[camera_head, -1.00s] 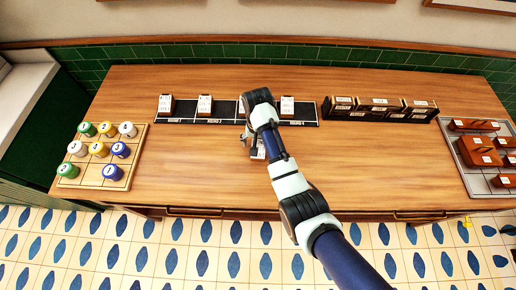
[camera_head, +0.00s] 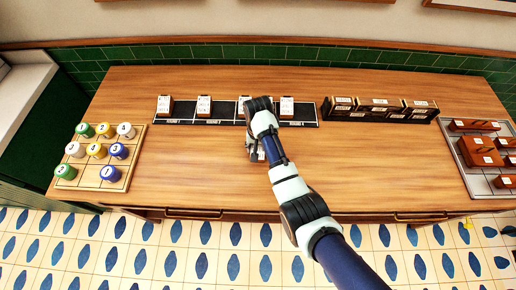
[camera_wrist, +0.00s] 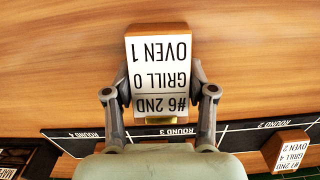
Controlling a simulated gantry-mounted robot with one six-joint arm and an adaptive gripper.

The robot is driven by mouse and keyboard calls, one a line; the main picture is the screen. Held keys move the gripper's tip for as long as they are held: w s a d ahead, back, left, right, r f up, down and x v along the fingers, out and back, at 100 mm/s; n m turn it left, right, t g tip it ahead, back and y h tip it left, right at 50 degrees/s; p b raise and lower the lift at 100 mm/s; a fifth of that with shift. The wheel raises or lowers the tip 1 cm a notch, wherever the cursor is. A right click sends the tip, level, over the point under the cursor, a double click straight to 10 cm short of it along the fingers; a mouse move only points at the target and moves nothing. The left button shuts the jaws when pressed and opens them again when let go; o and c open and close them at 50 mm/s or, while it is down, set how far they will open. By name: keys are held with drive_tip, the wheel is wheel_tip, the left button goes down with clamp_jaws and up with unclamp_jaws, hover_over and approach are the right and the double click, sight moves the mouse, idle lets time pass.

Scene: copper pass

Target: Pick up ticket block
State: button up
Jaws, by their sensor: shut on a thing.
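A ticket block (camera_wrist: 159,65) with a white label reading "#6 2ND, GRILL 0, OVEN 1" stands out upside down in the wrist view. My gripper (camera_wrist: 161,95) is shut on it, one finger on each side. In the head view, my gripper (camera_head: 257,153) is in front of the dark ticket rail (camera_head: 225,119), and my wrist hides most of the held block. The rail carries other white-labelled blocks, at the far left (camera_head: 165,104), left of middle (camera_head: 204,104) and right (camera_head: 287,105). One more is partly hidden behind my wrist.
A board of coloured numbered discs (camera_head: 127,172) lies at the left of the wooden counter (camera_head: 200,160). Dark labelled boxes (camera_head: 379,108) stand right of the rail. A metal tray (camera_head: 469,168) with reddish-brown blocks sits at the far right. The counter's front middle is clear.

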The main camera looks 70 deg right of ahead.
drive_tip(key=shift+r, duration=0.1)
wheel_tip(320, 180, up, 20)
drive_tip(key=p, duration=1.1)
